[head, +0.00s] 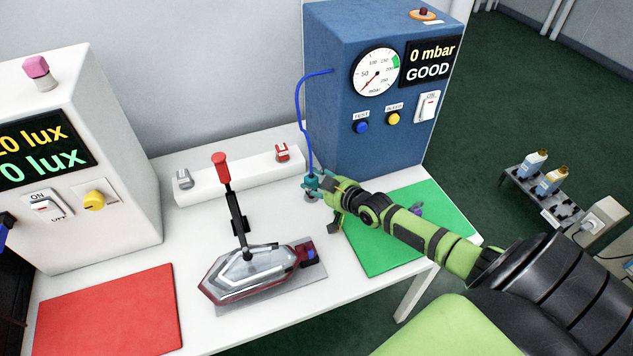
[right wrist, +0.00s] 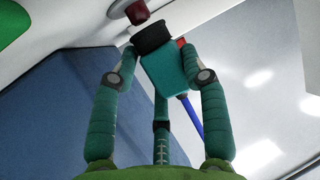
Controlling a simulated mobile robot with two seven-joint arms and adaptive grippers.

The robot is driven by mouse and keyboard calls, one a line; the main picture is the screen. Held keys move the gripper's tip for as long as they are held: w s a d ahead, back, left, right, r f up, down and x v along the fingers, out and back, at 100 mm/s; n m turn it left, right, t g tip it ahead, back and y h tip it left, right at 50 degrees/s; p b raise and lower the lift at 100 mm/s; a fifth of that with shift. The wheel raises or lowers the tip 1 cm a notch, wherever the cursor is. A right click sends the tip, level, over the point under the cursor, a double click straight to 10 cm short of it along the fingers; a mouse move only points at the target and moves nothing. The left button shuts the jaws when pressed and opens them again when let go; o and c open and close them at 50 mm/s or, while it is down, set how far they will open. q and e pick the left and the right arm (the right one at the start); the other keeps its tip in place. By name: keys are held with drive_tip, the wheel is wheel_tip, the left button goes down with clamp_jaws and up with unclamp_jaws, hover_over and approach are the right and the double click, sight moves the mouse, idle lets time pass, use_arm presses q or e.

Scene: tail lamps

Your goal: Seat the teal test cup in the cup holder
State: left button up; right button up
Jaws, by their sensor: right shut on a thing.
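The teal test cup (head: 312,183) is at the front left of the blue tester, with a blue hose rising from it. My right gripper (head: 322,190) is shut on it. In the right wrist view the teal cup (right wrist: 165,68) sits between the fingers, with a black end (right wrist: 152,38) towards the top. The cup holder is not clear; a small greyish-red piece (head: 311,197) shows just under the cup, mostly hidden by the gripper, and I cannot tell whether they touch. My left gripper is not in view.
The tail lamp (head: 255,270) lies in a fixture with a red-handled clamp (head: 221,168). The blue tester (head: 375,120) stands behind; the green mat (head: 385,255) lies under my right arm. The red mat (head: 110,315) is bare.

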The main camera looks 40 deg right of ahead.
drive_tip(key=shift+f+b, duration=0.45)
drive_tip(key=shift+f, duration=0.05)
drive_tip(key=o, duration=1.4)
drive_tip(key=shift+c, duration=0.2)
drive_tip(key=v, duration=1.2)
